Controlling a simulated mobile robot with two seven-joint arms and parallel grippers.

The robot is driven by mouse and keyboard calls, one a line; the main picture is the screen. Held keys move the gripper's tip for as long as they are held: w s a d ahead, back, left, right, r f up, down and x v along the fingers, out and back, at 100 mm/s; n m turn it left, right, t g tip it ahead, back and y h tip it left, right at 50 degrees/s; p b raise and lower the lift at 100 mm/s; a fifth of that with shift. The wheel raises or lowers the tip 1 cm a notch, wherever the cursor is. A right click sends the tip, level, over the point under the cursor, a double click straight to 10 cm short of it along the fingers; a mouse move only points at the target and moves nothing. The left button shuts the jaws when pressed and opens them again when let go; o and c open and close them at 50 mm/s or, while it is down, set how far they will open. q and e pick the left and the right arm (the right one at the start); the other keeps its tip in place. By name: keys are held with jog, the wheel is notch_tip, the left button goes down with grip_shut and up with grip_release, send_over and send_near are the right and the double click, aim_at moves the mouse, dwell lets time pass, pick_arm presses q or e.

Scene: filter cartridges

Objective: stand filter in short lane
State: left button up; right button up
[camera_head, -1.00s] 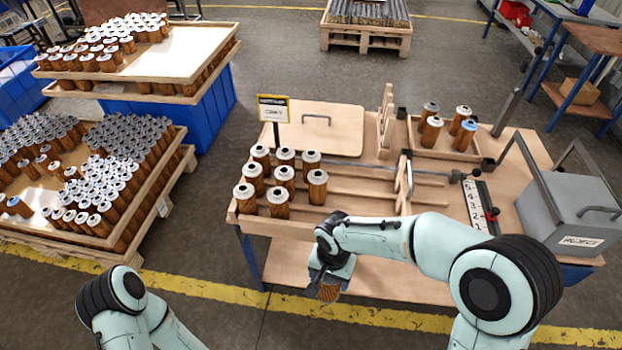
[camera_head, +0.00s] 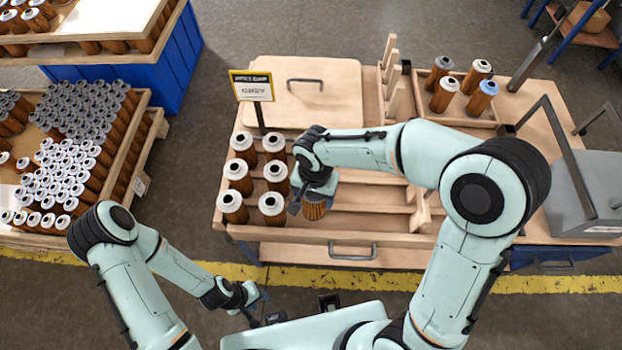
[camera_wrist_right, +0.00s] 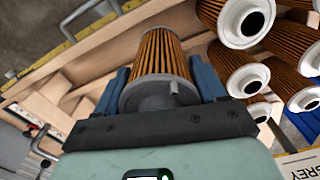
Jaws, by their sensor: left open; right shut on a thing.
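My right gripper (camera_head: 315,190) is shut on a brown pleated filter (camera_head: 314,210) above the front left of the wooden lane table. In the right wrist view the held filter (camera_wrist_right: 163,60) sits between the blue fingers, its dark grey cap toward the palm. Several brown filters with pale caps (camera_head: 272,208) stand in rows just left of it. Wooden lane dividers (camera_head: 375,197) run to its right; my right arm hides part of the lanes, so I cannot tell which lane is short. My left gripper (camera_head: 257,305) is open and empty, in front of the table.
A sign reading GREY (camera_head: 252,86) stands behind the rows, beside a board with a handle (camera_head: 318,95). A wooden tray (camera_head: 468,112) at the back right holds several filters, one blue-capped. A grey reject box (camera_head: 585,195) is at the right. Filter pallets stand at left.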

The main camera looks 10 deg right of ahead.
jog(key=shift+s+f, duration=0.2)
jog(key=shift+f, duration=0.3)
jog(key=shift+f+b, duration=1.35)
jog(key=shift+f, duration=1)
pick_arm(q)
jog(key=s+f, duration=0.2)
jog(key=f, duration=0.1)
jog(key=shift+s+f, duration=0.3)
jog(key=shift+s, duration=0.05)
pick_arm(e)
jog(key=shift+w, duration=0.1)
pick_arm(q)
jog(key=shift+s+f+b, duration=0.2)
jog(key=shift+f+b, duration=0.15)
jog(key=shift+f, duration=0.05)
jog(key=shift+f, duration=0.15)
pick_arm(e)
jog(key=shift+f, duration=0.15)
jog(key=shift+f+b, duration=1.4)
jog(key=shift+f, duration=0.05)
pick_arm(q)
jog(key=f, duration=0.1)
jog(key=s+f, duration=0.1)
jog(key=shift+s+f, duration=0.15)
jog(key=shift+f, duration=0.2)
pick_arm(e)
jog(key=o, duration=1.2)
